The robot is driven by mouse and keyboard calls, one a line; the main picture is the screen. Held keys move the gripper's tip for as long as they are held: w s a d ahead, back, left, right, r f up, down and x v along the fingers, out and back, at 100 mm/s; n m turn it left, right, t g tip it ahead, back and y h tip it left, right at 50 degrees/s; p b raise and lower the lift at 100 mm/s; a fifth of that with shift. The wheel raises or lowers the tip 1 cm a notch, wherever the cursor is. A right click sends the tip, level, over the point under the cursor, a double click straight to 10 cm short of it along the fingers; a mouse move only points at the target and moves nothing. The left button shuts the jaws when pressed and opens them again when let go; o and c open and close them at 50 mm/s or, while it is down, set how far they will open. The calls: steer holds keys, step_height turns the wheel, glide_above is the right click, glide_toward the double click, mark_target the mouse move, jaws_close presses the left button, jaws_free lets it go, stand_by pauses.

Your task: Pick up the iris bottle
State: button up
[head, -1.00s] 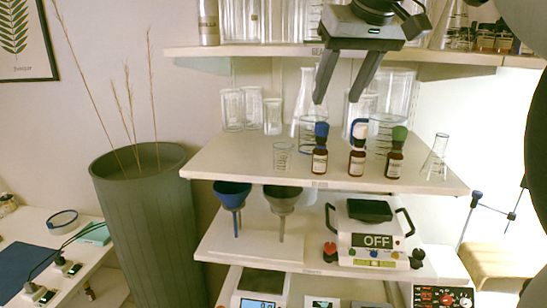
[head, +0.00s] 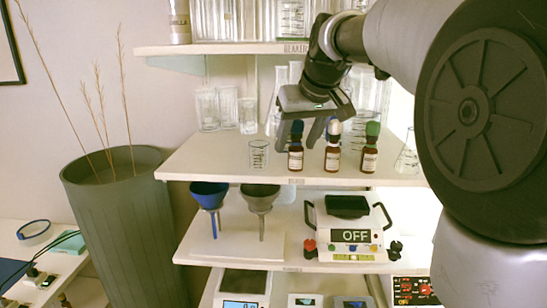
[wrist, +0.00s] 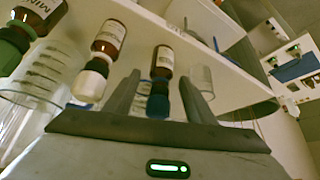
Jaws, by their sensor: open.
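Three brown bottles stand in a row on the white shelf: one with a blue cap (head: 296,160), one with a white cap (head: 332,158) and one with a green cap (head: 370,158). The green-capped label begins "MIN" in the wrist view (wrist: 45,8); I cannot read which bottle is iris. My gripper (head: 296,146) is open and points down at the blue-capped bottle. In the wrist view its fingers (wrist: 159,78) lie to either side of the blue-capped bottle (wrist: 163,62), which looks upside down there. The white-capped bottle (wrist: 108,40) is outside the fingers.
A small beaker (head: 259,154) stands left of the bottles and a flask (head: 407,160) to their right. Taller glassware (head: 226,108) stands behind. The upper shelf (head: 215,49) overhangs the back. The shelf's left front is clear.

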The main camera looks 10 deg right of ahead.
steer(key=shift+w+f, duration=0.25)
steer(key=shift+f, duration=0.1)
steer(key=shift+c, duration=0.3)
steer(key=c, duration=1.1)
steer(key=shift+r, duration=0.15)
